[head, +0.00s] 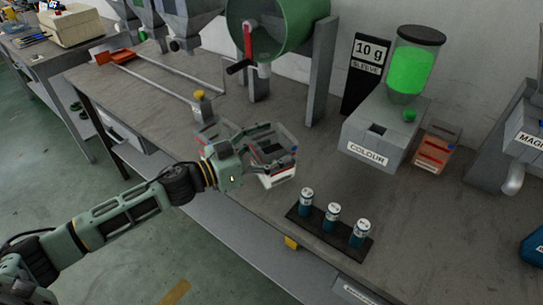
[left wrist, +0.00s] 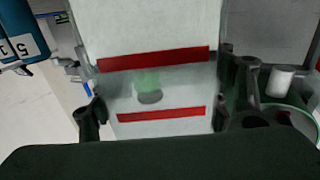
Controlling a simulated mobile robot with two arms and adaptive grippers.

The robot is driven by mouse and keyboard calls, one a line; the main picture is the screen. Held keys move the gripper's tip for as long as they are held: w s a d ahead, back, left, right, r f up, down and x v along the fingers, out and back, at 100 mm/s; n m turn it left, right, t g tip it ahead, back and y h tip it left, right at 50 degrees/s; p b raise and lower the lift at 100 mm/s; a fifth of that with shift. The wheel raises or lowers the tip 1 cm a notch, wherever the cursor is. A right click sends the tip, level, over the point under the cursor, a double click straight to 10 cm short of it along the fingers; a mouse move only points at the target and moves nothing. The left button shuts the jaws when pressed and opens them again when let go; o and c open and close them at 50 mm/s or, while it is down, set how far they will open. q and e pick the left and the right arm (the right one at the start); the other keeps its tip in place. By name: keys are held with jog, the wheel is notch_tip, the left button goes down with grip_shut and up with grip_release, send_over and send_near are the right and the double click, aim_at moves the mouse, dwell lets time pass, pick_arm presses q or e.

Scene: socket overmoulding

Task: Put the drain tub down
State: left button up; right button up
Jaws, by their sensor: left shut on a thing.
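The drain tub (head: 277,178) is a pale, translucent box with red bands, in the middle of the head view. My left gripper (head: 272,152) is shut on it. In the left wrist view the tub (left wrist: 160,88) fills the middle between the two fingers, with two red stripes across it and a blurred green patch with a grey spot between them. The tub is over the bench; whether its underside touches the top I cannot tell. My right gripper is in neither view.
Several blue cans (head: 332,216) stand on a dark strip to the right of the tub. Behind are a green drum (head: 290,30), the colour dispenser (head: 380,130) and a 10 g sleeve sign (head: 367,70). The bench (head: 318,160) is clear between tub and dispenser.

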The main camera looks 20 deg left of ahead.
pick_arm(q)
jog(key=shift+f, duration=1.5)
jog(key=shift+f, duration=0.1)
jog(key=o, duration=1.5)
jog(key=shift+s+a, duration=0.1)
jog(key=p+v, duration=0.1)
jog(key=v, duration=1.1)
